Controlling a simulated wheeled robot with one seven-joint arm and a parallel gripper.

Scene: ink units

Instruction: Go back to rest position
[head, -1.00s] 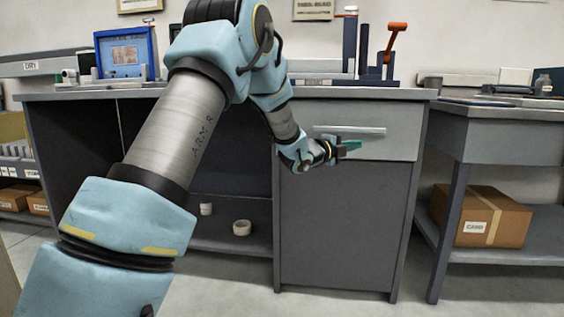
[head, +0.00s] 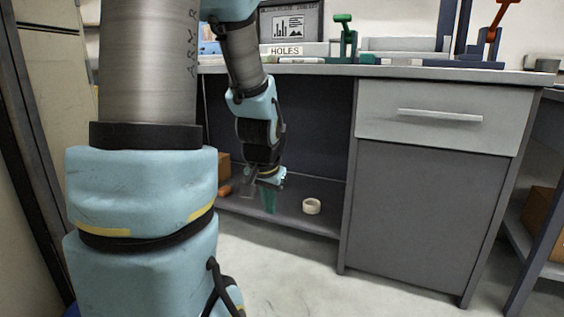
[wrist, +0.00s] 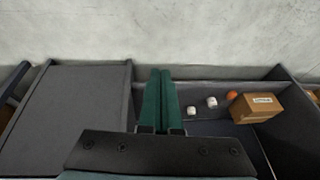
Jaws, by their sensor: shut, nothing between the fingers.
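My gripper (head: 268,199) hangs from my bent arm and points down, in front of the open shelf under the workbench in the head view. Its green fingers are together with nothing between them. In the wrist view the two fingers (wrist: 159,99) lie side by side, touching or nearly so, over the bench's lower shelf edge and the floor. My arm fills the left of the head view.
The workbench (head: 300,70) has a closed drawer (head: 438,112) and a cabinet at right. On its low shelf are a white roll (head: 311,206), an orange item (head: 225,191) and a cardboard box (wrist: 256,107). The floor (head: 300,275) in front is clear.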

